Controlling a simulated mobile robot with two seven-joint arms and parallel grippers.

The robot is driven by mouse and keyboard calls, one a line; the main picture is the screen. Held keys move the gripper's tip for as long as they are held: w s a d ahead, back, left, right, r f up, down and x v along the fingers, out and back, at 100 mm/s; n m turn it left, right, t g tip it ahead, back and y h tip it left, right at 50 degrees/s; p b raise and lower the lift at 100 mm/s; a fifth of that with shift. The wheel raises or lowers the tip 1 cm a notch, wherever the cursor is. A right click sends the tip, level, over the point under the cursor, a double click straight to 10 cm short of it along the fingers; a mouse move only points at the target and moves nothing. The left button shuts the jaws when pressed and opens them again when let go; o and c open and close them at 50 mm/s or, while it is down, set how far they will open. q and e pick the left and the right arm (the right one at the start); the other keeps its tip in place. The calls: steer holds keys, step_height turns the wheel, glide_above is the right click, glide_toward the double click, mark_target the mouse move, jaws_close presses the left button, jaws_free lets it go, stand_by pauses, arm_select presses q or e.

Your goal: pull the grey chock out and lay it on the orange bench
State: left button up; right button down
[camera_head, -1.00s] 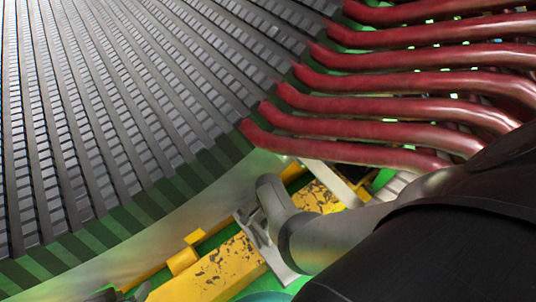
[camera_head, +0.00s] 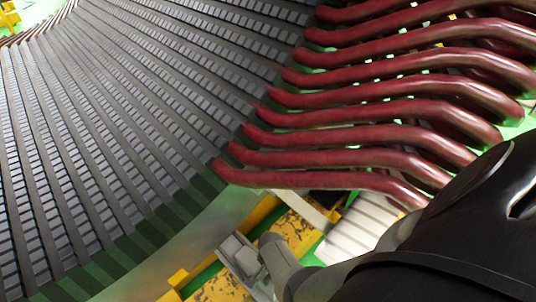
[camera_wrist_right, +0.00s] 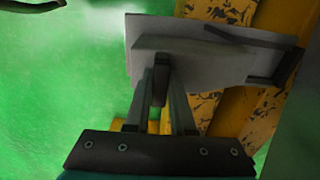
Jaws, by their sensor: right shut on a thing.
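The grey chock (camera_wrist_right: 205,50) is a flat, angular piece with a dark bracket at its right end in the right wrist view. My right gripper (camera_wrist_right: 160,88) is shut on a small dark tab on its near side. In the head view the chock (camera_head: 238,255) shows at the bottom centre, in front of a scuffed yellow-orange beam (camera_head: 222,289). Contact between chock and beam cannot be told. My own right arm hides much of the gripper there. No surface is clearly the orange bench. My left gripper is out of view.
The dark, slotted stator (camera_head: 110,130) fills the left. Several red coil bars (camera_head: 370,115) stick out above my right arm. A white ridged piece (camera_head: 357,228) lies close beside the arm. Open green floor (camera_wrist_right: 70,80) shows left in the right wrist view.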

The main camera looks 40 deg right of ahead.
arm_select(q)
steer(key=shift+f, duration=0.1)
arm_select(e)
steer(key=shift+s, duration=0.2)
steer(key=c, duration=0.7)
jaws_free()
steer(key=shift+w, duration=0.1)
steer(key=shift+r, duration=0.2)
step_height(320, 180, up, 6)
steer(key=p, duration=0.5)
steer(key=shift+p, duration=0.3)
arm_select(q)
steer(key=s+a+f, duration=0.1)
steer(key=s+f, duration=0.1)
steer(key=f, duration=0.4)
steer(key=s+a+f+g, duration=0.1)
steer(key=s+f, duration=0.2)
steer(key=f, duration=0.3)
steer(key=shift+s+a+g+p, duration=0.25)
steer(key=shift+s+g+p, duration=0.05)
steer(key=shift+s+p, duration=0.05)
arm_select(e)
steer(key=shift+r, duration=0.55)
